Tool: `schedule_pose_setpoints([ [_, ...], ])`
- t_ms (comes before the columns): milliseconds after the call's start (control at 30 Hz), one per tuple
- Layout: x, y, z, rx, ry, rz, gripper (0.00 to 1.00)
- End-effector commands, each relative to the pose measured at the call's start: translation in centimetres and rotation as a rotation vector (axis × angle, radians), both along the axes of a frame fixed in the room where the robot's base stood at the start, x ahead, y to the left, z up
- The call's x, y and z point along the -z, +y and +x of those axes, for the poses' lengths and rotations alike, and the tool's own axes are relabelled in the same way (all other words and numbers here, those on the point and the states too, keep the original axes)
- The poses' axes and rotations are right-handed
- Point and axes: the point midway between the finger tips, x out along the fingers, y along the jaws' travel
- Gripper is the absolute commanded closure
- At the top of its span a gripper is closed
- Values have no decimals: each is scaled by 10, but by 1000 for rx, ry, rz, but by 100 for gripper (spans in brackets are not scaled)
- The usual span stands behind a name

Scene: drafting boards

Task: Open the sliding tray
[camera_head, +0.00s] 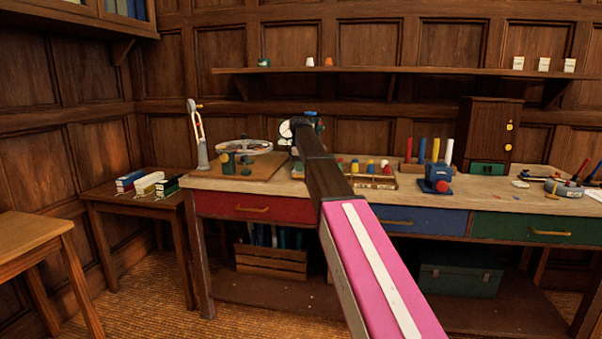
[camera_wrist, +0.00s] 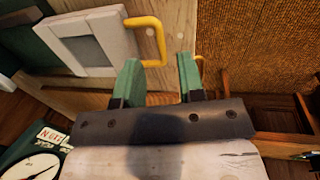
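In the wrist view, a pale, white-framed unit with a grey panel (camera_wrist: 85,48) lies on the wooden bench top. A yellow handle (camera_wrist: 153,42) sticks out from its edge; this looks like the sliding tray, though I cannot tell how far it is out. My gripper (camera_wrist: 161,78) has two green fingers, apart with nothing between them. The handle is just beyond the fingertips, nearer the left one, and appears apart from them. In the head view, my arm hides most of this part of the bench, and the fingers cannot be made out.
A smaller yellow handle (camera_wrist: 198,68) shows beside the right finger. The bench has red (camera_head: 255,207), blue (camera_head: 425,221) and green (camera_head: 530,229) drawer fronts, which look shut. A round-framed device (camera_head: 243,147) and a blue tool (camera_head: 437,178) stand on top. A wooden crate (camera_head: 270,262) sits below.

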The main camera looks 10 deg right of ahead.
Motion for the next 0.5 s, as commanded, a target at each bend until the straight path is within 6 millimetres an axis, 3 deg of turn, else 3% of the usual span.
schedule_pose_setpoints([
  [200, -42, 2, -6, 0, -3, -1, 64],
  [500, -68, 3, -11, 1, -1, -1, 64],
])
